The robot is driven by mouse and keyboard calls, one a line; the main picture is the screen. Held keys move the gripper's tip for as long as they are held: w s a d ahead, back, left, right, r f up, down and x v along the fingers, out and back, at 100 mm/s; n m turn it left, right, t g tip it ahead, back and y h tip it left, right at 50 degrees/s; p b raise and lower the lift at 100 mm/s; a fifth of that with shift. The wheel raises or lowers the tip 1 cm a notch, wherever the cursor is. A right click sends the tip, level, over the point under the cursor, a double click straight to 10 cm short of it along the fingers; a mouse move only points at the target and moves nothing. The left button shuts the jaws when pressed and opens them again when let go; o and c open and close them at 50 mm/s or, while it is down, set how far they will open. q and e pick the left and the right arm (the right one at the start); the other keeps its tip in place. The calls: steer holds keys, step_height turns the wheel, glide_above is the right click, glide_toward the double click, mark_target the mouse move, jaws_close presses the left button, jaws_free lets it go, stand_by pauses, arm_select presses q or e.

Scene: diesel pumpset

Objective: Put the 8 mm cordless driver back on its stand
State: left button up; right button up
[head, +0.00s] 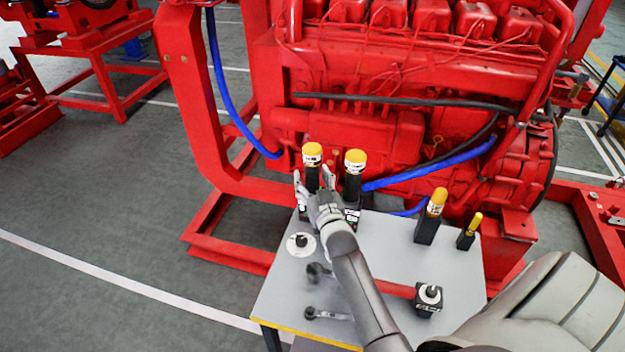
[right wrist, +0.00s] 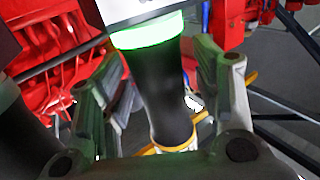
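A black driver with a yellow top (head: 312,152) stands upright at the table's back left edge. My right gripper (head: 313,182) is at this driver, with one finger on each side of its body. In the right wrist view the driver's black body (right wrist: 160,88) lies between the fingers, with a narrow gap on the right side; the gripper looks open. A second black driver with a yellow top (head: 355,162) stands just to the right. Size marks are too small to read, so I cannot tell which is the 8 mm one. My left gripper is not in view.
The grey table (head: 385,240) also holds a tilted yellow-topped tool (head: 430,218), a smaller one (head: 469,231), a white disc (head: 300,244), a black block with a knob (head: 428,299) and loose dark tools (head: 318,271). The red engine (head: 400,90) stands close behind.

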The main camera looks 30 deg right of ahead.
steer(key=shift+f, duration=0.1)
steer(key=shift+s+f, duration=0.1)
steer(key=shift+f, duration=0.05)
steer(key=shift+v, duration=3.65)
